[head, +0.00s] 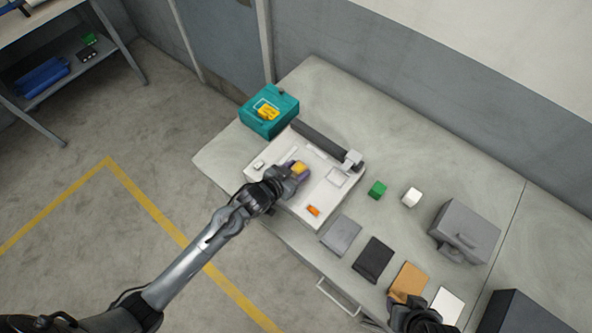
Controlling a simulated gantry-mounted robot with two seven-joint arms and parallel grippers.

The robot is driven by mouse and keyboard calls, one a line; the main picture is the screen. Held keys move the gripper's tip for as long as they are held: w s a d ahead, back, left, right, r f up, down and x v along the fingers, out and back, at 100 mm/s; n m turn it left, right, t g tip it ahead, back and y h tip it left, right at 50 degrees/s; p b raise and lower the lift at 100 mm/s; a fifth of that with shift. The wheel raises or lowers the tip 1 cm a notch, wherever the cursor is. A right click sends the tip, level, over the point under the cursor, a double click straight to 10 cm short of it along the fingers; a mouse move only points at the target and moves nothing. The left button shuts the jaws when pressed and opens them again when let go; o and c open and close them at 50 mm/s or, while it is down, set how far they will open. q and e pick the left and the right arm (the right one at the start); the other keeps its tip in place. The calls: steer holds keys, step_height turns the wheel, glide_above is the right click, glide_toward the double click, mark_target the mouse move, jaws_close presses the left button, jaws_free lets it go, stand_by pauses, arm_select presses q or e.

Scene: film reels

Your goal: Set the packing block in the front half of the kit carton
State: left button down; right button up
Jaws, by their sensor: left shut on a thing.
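My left gripper (286,178) reaches in from the left over a white flat tray or machine bed (318,204). It is shut on a small block with a yellow-orange top and purple-grey sides (300,168). I cannot tell whether this block touches the white surface below. The gripper hides part of the block. A teal box (258,124) with a yellow piece on top stands at the table's left corner. I cannot tell for certain which thing is the kit carton. Part of my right gripper (420,318) shows at the bottom edge, its fingers unclear.
A dark bar (322,144) runs behind the white bed, and an orange piece (313,210) lies on it. Several flat pads (373,259) line the front. The back is clear.

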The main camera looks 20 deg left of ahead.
arm_select(q)
steer(key=shift+f, duration=0.15)
steer(key=shift+c, duration=2.4)
jaws_free()
steer(key=shift+s+a+r, duration=0.15)
steer(key=shift+s+r, duration=0.25)
steer(key=s+a+r+g+y, duration=0.1)
steer(key=s+a+g, duration=0.1)
steer(key=s, duration=0.6)
steer(key=s+a+r+n+g+y, duration=0.1)
steer(key=s+a+r+g, duration=0.1)
steer(key=s, duration=0.7)
steer(key=s+a+r+g+y, duration=0.1)
steer(key=s+g, duration=0.3)
steer(key=s, duration=0.4)
steer(key=shift+s+a+r+n+y+p, duration=0.25)
steer(key=shift+a+y+p, duration=0.2)
steer(key=shift+a, duration=0.4)
